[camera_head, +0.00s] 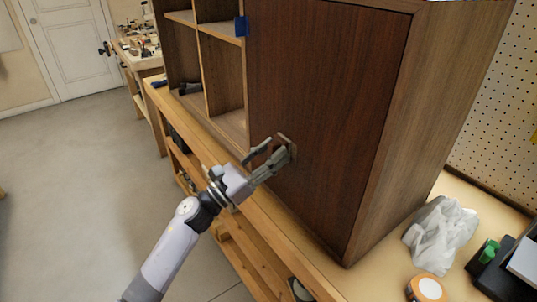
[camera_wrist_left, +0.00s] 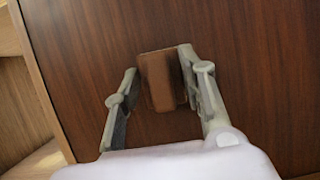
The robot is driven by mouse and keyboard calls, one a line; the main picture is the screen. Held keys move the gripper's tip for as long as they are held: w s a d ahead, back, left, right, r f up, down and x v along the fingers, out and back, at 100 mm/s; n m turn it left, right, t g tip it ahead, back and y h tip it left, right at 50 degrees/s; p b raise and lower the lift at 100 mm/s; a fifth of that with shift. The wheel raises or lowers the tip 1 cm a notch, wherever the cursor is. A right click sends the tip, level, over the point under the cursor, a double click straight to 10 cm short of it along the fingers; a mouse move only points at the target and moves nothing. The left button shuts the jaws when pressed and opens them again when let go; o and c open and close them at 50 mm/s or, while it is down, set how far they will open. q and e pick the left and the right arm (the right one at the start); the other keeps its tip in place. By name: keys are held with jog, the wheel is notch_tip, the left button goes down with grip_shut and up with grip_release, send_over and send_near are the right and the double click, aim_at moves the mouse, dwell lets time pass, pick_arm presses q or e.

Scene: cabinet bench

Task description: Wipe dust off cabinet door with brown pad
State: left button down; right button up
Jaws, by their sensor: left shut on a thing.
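The cabinet door (camera_head: 330,90) is a dark reddish-brown wood panel facing me; it also fills most of the left wrist view (camera_wrist_left: 260,70). The brown pad (camera_wrist_left: 160,80) is a small block between the fingers of my left gripper, against or very close to the door; whether it touches cannot be told. In the head view only a sliver of the pad (camera_head: 287,141) shows past the fingers. My left gripper (camera_head: 270,152) is at the lower left part of the door, shut on the pad. No distinct dust shows on the door. My right gripper is not in view.
The cabinet stands on a wooden bench (camera_head: 290,235). A crumpled plastic bag (camera_head: 440,235) and an orange-white roll (camera_head: 427,289) lie right of it. Floor at left is clear.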

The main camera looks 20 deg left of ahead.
pick_arm(q)
jog(key=shift+s+d, duration=1.25)
jog(key=shift+d, duration=0.35)
jog(key=shift+w+a+f+b, duration=0.1)
jog(key=shift+w+a+b, duration=0.85)
jog(key=shift+a, duration=0.2)
jog(key=shift+w+a, duration=0.4)
jog(key=shift+a, duration=0.05)
jog(key=shift+s, duration=0.1)
